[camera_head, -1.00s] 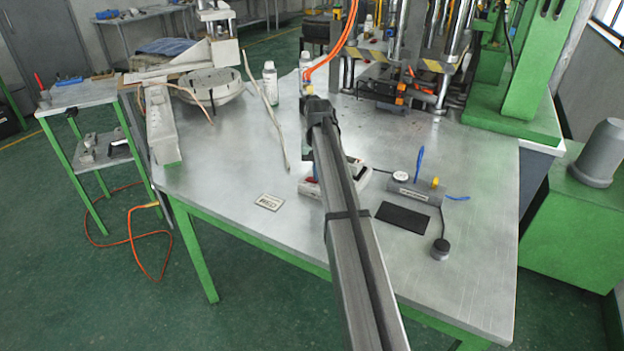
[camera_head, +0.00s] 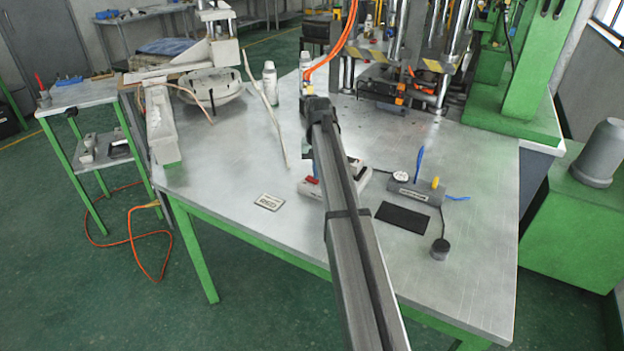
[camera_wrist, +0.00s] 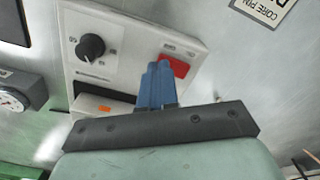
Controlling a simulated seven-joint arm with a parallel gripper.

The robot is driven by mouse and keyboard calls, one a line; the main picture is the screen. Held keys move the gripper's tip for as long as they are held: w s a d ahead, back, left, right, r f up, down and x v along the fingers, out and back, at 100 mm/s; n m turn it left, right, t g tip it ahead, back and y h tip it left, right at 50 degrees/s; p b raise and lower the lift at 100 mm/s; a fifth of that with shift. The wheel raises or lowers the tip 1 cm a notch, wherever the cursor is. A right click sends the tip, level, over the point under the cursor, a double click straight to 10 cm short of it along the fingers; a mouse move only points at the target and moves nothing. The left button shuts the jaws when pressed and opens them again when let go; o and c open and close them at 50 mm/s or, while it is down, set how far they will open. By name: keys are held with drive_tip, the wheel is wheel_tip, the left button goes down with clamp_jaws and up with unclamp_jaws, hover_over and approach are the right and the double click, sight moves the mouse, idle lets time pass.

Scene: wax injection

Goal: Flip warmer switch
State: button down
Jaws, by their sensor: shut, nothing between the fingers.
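The warmer is a white box with a black knob (camera_wrist: 90,47) and a red switch (camera_wrist: 174,66) on its top face, seen in the wrist view. In the head view the warmer (camera_head: 357,183) stands on the metal table, partly hidden behind my arm, with a bit of red showing at its left. My gripper (camera_wrist: 158,68) has blue fingers that are shut together and empty. Their tips lie over the warmer's face, just left of the red switch in the wrist view. I cannot tell whether they touch it.
A small label plate (camera_head: 270,202) lies to the left. White bottles (camera_head: 270,82) and a press stand behind. The table front is mostly clear.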

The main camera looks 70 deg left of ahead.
drive_tip(key=shift+r, duration=2.85)
